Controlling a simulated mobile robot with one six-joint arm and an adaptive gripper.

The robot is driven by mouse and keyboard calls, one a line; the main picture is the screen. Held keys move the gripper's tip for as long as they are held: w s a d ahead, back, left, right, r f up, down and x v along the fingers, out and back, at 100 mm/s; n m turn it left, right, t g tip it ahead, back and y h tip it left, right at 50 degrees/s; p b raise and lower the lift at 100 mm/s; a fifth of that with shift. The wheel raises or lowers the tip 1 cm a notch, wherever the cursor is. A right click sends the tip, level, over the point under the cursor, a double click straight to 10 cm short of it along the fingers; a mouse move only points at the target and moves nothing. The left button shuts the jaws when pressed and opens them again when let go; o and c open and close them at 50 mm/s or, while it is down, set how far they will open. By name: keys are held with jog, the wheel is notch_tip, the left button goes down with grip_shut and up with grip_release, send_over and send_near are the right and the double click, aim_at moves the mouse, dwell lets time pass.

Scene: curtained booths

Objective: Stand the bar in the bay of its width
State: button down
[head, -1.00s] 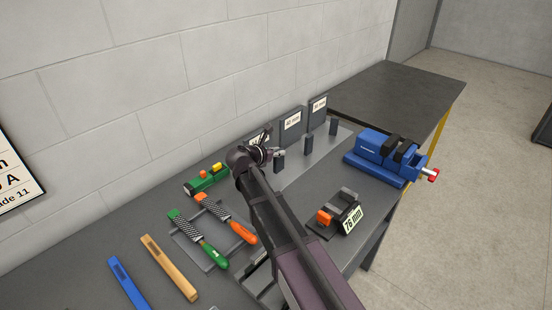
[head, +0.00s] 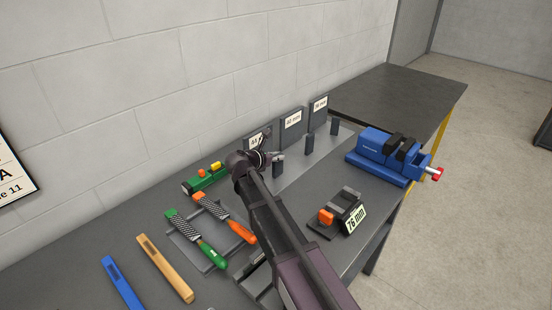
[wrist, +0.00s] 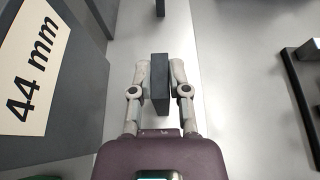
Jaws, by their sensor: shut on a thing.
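My gripper (wrist: 160,78) is shut on a dark grey block, which I take for the bar (wrist: 159,85); a finger lies on each side. In the head view my gripper (head: 268,156) is over the near end of a light plate (head: 312,160), by the panel marked 44 mm (wrist: 45,70). A middle panel (head: 291,123) and a far panel (head: 319,108) stand behind; their tags are small. Dark upright posts (head: 309,146) stand in a row on the plate. Whether the bar touches the plate is hidden. A gauge stand (head: 322,230) bears a 76 mm tag (head: 355,219).
A blue vise (head: 383,156) stands at the right. Files with green and orange handles (head: 239,232) lie on a rack at the left. A green level (head: 206,179) lies near the wall, and blue and tan bars (head: 165,268) lie at front left.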

jog(key=shift+f, duration=0.15)
jog(key=c, duration=0.6)
grip_release()
jog(key=shift+s+a+r, duration=0.3)
jog(key=shift+s+r, duration=0.15)
jog(key=p+v, duration=0.4)
jog(key=v, duration=0.7)
jog(key=shift+w+p, duration=0.1)
jog(key=shift+p, duration=0.2)
